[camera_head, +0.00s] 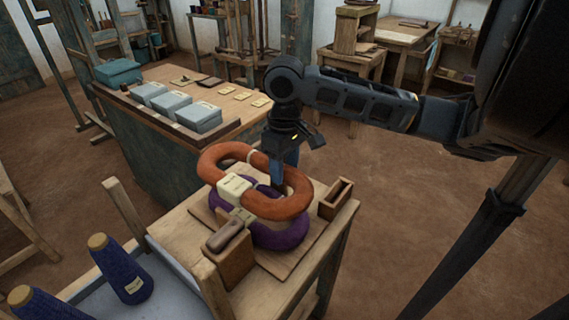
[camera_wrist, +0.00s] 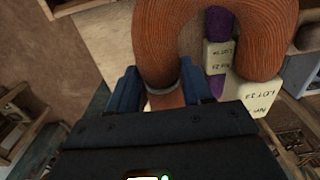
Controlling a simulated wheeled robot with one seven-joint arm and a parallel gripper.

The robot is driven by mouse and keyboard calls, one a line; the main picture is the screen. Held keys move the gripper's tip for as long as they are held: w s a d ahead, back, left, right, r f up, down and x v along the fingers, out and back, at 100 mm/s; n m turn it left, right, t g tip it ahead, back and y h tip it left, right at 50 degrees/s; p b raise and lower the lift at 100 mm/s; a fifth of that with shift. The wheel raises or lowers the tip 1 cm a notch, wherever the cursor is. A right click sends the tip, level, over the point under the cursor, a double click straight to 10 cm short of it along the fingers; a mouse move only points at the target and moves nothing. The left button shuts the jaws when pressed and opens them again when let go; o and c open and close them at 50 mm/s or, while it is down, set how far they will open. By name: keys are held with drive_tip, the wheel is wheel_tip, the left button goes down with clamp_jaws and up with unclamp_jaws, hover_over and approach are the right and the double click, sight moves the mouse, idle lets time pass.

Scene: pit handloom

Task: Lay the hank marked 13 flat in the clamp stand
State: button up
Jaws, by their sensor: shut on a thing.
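My gripper (camera_head: 284,172) is shut on an orange hank (camera_head: 297,205), one fingertip on each side of its strand near a pale tie band. In the wrist view, blue fingers (camera_wrist: 158,88) flank the orange strand (camera_wrist: 165,45). The hank is a closed oval loop with a cream tag (camera_head: 234,187); its upside-down print seems to end in 13. A purple hank (camera_head: 280,238) with its own cream tag lies directly beneath, on a flat board (camera_head: 305,252). Whether the two hanks touch is unclear.
Blue cones (camera_head: 125,272) stand at lower left. A bench (camera_head: 232,92) behind holds grey boxes and labels. Open floor lies right.

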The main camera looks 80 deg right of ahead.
drive_tip(key=shift+f+b, duration=2.15)
drive_tip(key=shift+f, duration=1.05)
drive_tip(key=o, duration=1.2)
drive_tip(key=shift+o, duration=0.2)
wheel_tip(320, 180, up, 8)
drive_tip(key=shift+f, duration=0.1)
drive_tip(key=shift+s, duration=0.1)
